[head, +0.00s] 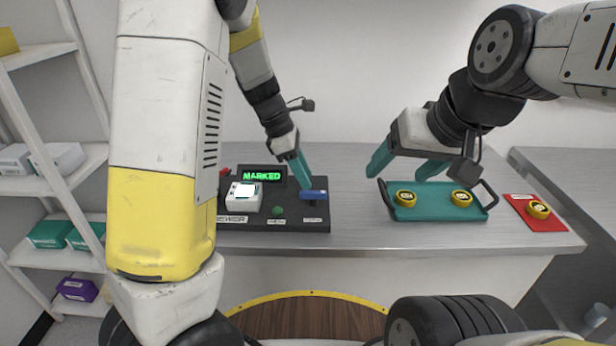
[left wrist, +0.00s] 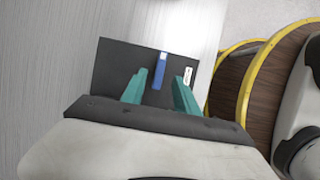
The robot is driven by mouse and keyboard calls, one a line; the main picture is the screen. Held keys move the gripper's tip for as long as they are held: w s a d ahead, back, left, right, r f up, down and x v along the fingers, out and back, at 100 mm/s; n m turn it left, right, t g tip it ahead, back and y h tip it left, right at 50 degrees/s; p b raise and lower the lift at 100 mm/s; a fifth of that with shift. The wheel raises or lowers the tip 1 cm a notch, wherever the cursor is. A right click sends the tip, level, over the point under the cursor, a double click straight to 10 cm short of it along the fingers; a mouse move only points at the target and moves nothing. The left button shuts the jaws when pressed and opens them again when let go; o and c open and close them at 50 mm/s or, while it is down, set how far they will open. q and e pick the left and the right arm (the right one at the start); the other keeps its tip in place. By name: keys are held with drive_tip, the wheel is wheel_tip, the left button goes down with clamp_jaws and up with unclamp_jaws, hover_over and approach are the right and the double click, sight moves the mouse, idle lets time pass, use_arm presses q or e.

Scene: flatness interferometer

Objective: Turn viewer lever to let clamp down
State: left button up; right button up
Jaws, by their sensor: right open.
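The dark viewer base (head: 262,222) stands on the table, with a white block (head: 243,204) on it at the left. A lit green display (head: 262,176) reads "MARKED". The blue lever (head: 314,195) is at the base's right end and lies roughly sideways in the head view. My left gripper (head: 304,178) is at the lever. In the left wrist view, the teal fingers (left wrist: 160,83) are spread, with the blue lever (left wrist: 161,66) between them and gaps on both sides. My right gripper (head: 396,174) is open above the teal tray. I cannot make out the clamp clearly.
The teal tray (head: 440,214) holds two yellow round pieces (head: 405,198) and has dark handles. A red mat (head: 520,208) with another yellow piece (head: 538,210) lies to its right. Shelves (head: 50,190) stand at the left. The table between base and tray is clear.

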sight(313, 192)
use_arm(q)
drive_tip(key=x, duration=0.4)
drive_tip(key=shift+d+f, duration=0.15)
drive_tip(key=shift+f, duration=0.25)
drive_tip(key=shift+c, duration=0.3)
clamp_jaws()
